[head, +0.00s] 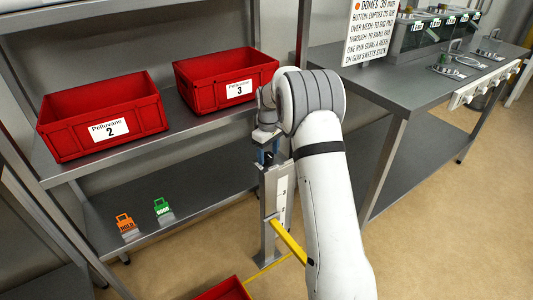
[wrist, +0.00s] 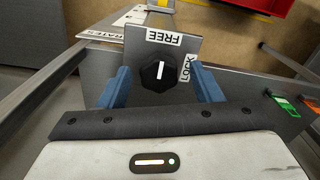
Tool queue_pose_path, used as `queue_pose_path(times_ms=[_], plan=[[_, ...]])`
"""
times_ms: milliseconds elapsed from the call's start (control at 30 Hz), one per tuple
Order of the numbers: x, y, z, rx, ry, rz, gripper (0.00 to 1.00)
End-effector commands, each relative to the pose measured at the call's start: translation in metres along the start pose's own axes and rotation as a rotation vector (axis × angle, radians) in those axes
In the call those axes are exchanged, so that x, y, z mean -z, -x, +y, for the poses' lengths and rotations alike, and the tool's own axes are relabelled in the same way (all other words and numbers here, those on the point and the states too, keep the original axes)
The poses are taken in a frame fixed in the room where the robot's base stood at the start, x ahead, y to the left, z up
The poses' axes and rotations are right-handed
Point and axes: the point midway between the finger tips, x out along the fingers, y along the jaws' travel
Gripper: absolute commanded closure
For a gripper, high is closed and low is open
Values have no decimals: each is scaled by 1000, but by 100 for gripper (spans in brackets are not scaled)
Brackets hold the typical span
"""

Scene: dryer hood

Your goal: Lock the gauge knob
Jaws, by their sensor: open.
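The gauge knob (wrist: 158,76) is black and round, on a grey plate in the wrist view. Its white mark stands upright in the picture, in line with the FREE label (wrist: 163,36) above it; the LOCK label (wrist: 185,68) is to its right. My gripper (wrist: 163,80) is open, one blue finger on each side of the knob, with gaps visible. In the head view my gripper (head: 267,150) is at the top of the gauge post (head: 272,195), and my arm hides the knob.
Red crates marked 2 (head: 100,115) and 3 (head: 225,80) stand on the shelf at left. Orange HOLD (head: 127,225) and green (head: 162,207) tags are on the lower shelf. A yellow bar (head: 288,240) sticks out from the post. A grey bench (head: 410,75) stands at right.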

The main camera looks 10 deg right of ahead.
Motion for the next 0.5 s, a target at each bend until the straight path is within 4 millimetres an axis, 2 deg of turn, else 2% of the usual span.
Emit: queue_pose_path(times_ms=[133,500], plan=[[0,0,0,0,0,0,42],[0,0,0,1,-1,0,72]])
